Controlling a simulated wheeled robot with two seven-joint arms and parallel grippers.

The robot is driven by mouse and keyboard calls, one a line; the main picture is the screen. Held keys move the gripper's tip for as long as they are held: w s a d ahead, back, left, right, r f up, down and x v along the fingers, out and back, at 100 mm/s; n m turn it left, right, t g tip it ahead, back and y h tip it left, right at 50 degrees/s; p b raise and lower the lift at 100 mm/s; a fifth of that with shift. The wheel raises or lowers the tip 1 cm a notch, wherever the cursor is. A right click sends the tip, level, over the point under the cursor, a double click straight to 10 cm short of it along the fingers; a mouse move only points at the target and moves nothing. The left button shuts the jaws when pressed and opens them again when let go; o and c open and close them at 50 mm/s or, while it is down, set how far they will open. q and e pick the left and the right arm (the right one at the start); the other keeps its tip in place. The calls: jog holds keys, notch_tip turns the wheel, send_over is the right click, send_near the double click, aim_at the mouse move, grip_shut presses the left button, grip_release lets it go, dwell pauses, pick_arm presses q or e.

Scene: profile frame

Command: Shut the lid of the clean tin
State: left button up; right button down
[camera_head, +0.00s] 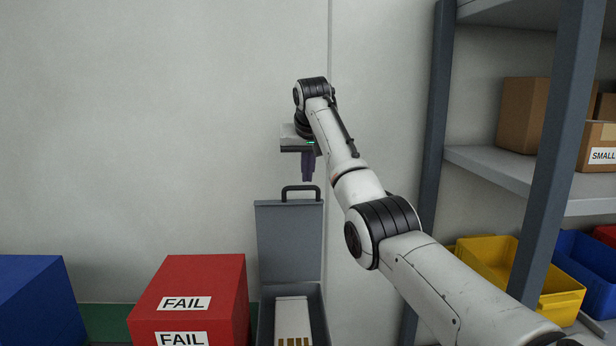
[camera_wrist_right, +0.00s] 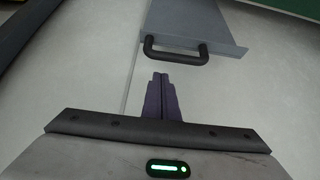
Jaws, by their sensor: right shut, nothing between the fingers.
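The grey tin (camera_head: 318,318) stands at the bottom centre of the head view with its lid (camera_head: 290,240) raised upright at the back. A black handle (camera_head: 301,188) sits on the lid's top edge. Inside the tin lies a white item with brown marks at its front end. My right gripper (camera_head: 307,178) points down just above the handle, shut and empty. In the right wrist view its fingertips (camera_wrist_right: 160,78) are close to the handle (camera_wrist_right: 176,54) and apart from it, with the lid (camera_wrist_right: 200,22) beyond. My left gripper is not in view.
A red box marked FAIL (camera_head: 198,285) stands left of the tin, and a blue box (camera_head: 35,300) farther left. A shelf rack (camera_head: 500,165) with cartons and a yellow bin (camera_head: 495,262) stands at the right. A plain wall (camera_head: 150,120) is behind.

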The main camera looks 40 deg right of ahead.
jog(key=shift+s+a+f, duration=0.35)
jog(key=shift+s+a, duration=0.35)
jog(key=shift+s, duration=0.1)
